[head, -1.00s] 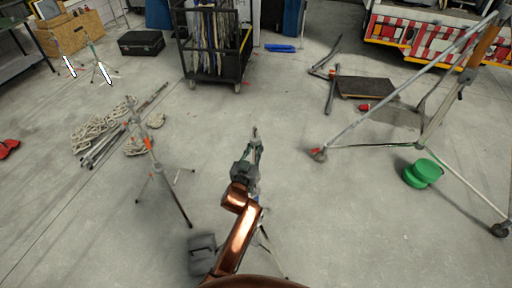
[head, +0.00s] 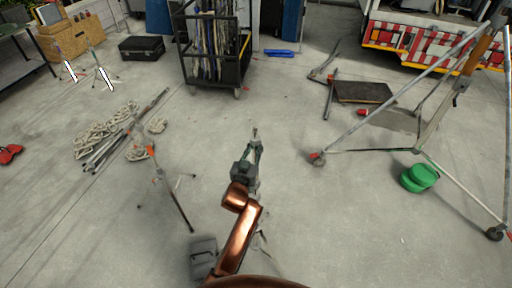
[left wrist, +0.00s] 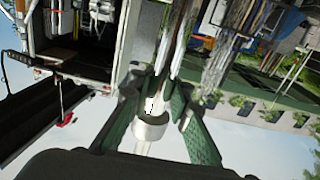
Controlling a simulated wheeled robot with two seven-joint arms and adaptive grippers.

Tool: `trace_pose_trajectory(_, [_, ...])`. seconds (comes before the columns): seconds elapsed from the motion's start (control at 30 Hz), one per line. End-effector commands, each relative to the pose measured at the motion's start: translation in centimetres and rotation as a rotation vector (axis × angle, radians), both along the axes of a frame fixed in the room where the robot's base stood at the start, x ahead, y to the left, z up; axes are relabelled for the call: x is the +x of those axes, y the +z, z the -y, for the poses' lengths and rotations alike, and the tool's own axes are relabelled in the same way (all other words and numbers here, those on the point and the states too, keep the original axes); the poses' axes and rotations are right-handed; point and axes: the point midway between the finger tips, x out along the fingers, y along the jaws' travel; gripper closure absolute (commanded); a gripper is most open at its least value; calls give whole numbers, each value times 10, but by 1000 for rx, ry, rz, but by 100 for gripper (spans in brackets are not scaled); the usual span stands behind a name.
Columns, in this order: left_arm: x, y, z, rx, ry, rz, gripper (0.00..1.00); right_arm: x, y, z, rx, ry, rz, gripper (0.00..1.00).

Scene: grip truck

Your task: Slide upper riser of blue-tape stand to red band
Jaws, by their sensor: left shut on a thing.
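My left gripper (head: 254,150) reaches out from the bottom centre in the head view. In the left wrist view its dark green fingers (left wrist: 160,115) are shut around a pale metal tube with a collar (left wrist: 150,128), which looks like a stand's riser. Thin stand legs (head: 263,238) show beside my arm in the head view; most of that stand is hidden by the arm. I cannot make out blue tape or a red band on it. Another stand (head: 170,180) with an orange-red mark stands to the left, apart from my gripper. My right gripper is not in view.
Coiled rope and poles (head: 110,135) lie at the left. A black cart (head: 212,60) stands at the back. A large wheeled frame (head: 400,95) and a green round object (head: 419,177) are at the right. A grey bag (head: 203,255) lies beside my arm. Floor between is clear.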

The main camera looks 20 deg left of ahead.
Motion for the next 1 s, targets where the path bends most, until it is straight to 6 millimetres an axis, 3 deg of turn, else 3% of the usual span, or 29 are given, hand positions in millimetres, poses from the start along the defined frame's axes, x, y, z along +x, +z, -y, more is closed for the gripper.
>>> trace_pose_trajectory(0.03, [0,10,0,1,0,9,100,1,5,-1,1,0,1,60])
trace_pose_trajectory(0.7, [0,49,0,2,0,10,100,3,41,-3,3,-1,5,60])
trace_pose_trajectory(1.0, [0,57,0,2,0,10,100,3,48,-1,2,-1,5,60])
